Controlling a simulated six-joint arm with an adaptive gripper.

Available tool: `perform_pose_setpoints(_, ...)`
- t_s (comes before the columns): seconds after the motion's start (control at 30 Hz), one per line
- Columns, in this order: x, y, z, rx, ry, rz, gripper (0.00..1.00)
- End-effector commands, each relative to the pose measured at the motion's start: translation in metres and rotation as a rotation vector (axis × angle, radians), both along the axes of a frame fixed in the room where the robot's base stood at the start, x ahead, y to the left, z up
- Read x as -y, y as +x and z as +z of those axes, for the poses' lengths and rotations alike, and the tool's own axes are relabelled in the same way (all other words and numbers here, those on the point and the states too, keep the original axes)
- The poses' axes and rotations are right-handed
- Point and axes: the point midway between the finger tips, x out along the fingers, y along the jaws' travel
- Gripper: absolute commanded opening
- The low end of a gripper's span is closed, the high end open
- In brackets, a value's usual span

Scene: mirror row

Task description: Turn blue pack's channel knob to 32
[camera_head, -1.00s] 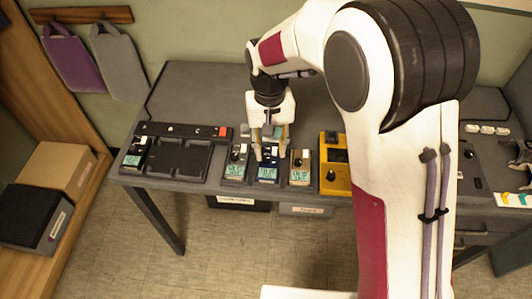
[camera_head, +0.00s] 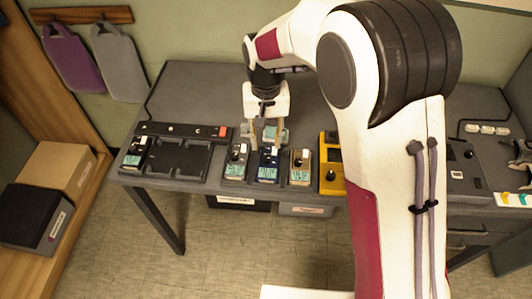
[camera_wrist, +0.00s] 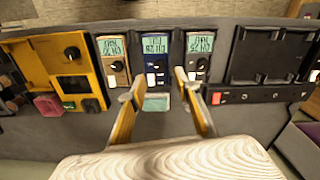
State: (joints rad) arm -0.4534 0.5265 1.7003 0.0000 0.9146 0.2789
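The blue pack (camera_head: 269,166) stands between a grey pack (camera_head: 236,163) and a brown pack (camera_head: 300,167) on the table. In the wrist view the blue pack (camera_wrist: 155,54) appears upside down, with a lit screen (camera_wrist: 154,44), a black knob (camera_wrist: 157,65) and a white switch (camera_wrist: 151,79). The screen seems to show a channel number near 28, but the digits are too small to be sure. My gripper (camera_head: 266,142) is open and empty, just behind and above the blue pack. Its fingers (camera_wrist: 156,88) are spread apart, clear of the knob.
A yellow device (camera_head: 332,165) stands right of the brown pack. A dark charging tray (camera_head: 180,160) with another pack (camera_head: 136,152) is at the left. A small pale teal piece (camera_wrist: 156,102) lies behind the packs. The table behind them is mostly clear.

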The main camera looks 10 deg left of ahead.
Motion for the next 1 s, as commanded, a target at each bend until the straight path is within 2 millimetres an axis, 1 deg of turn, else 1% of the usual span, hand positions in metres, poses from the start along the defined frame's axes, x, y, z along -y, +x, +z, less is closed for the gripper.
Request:
perform_pose_setpoints(0.3,0.000,-0.001,-0.037,-0.003,-0.002,0.000,0.33)
perform_pose_setpoints(0.5,0.000,-0.001,-0.056,-0.002,0.000,0.000,0.33)
perform_pose_setpoints(0.7,0.000,0.000,-0.066,-0.001,0.000,0.000,0.33)
perform_pose_setpoints(1.0,0.000,0.000,-0.066,0.000,0.000,0.000,0.33)
